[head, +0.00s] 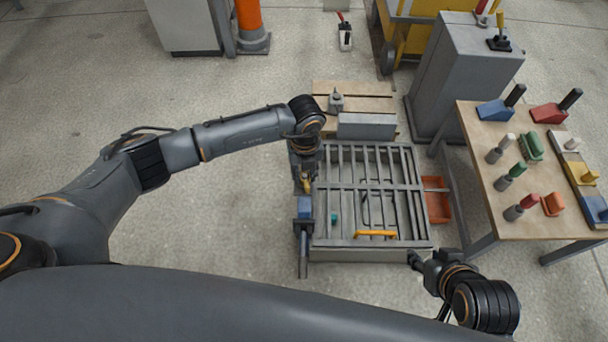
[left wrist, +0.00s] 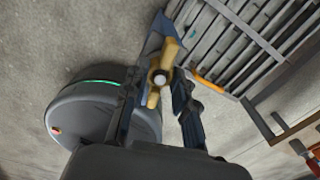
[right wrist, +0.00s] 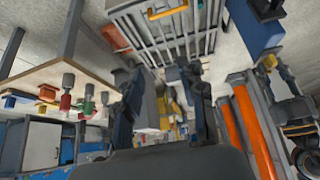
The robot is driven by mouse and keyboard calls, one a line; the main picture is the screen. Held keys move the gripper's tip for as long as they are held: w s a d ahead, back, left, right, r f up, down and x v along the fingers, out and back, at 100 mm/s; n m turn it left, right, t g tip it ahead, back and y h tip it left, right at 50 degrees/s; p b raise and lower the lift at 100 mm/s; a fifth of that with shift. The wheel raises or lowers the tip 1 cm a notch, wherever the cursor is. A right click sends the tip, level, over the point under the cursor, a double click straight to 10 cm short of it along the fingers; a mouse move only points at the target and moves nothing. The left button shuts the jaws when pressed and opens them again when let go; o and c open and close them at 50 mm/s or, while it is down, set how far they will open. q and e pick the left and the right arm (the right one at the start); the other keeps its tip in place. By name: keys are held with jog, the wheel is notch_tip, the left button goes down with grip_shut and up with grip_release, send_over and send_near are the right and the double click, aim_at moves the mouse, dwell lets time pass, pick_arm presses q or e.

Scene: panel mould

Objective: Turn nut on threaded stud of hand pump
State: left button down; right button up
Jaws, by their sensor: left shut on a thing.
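The nut is a brass-yellow winged piece (left wrist: 166,58) around a pale round stud end (left wrist: 160,78) in the left wrist view. It is a small yellow spot (head: 307,186) at the mould's left side in the head view. A blue body (head: 304,207) sits beside it, apparently the hand pump; it also shows in the right wrist view (right wrist: 250,34). My left gripper (head: 305,180) is shut on the nut, one finger on each side, partly hiding it. My right gripper (right wrist: 160,72) is open and empty; in the head view it is near the mould's front right corner (head: 416,262).
The grey barred panel mould (head: 375,242) lies between the grippers, with an orange handle (head: 375,234) at its front. An orange bin (head: 437,200) is right of it. A wooden table (head: 500,215) with several coloured tools stands at right. The floor at left is clear.

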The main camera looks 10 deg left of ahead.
pick_arm(q)
jog(key=shift+n, duration=0.5)
pick_arm(e)
jog(key=shift+s+d+f+g, duration=0.15)
jog(key=shift+s+g, duration=0.15)
jog(key=shift+s, duration=0.2)
jog(key=shift+s+d+f+g, duration=0.2)
jog(key=shift+s+g, duration=0.1)
jog(key=shift+s, duration=0.25)
jog(key=shift+s+d+f+g, duration=0.15)
jog(key=shift+s+g, duration=0.15)
jog(key=shift+s, duration=0.2)
pick_arm(q)
jog(key=shift+r+n+p, duration=0.1)
jog(key=shift+n+p, duration=0.5)
jog(key=shift+p, duration=0.2)
jog(key=shift+r+n+p, duration=0.1)
jog(key=shift+n+p, duration=0.45)
jog(key=shift+n, duration=0.45)
jog(key=shift+f, duration=0.25)
pick_arm(e)
jog(key=shift+s+d+r+g+h, duration=0.15)
jog(key=shift+s+r+g, duration=0.1)
jog(key=shift+s+r, duration=0.25)
jog(key=shift+s+d+r+g+h, duration=0.15)
jog(key=shift+s+r+g, duration=0.15)
jog(key=shift+s, duration=0.25)
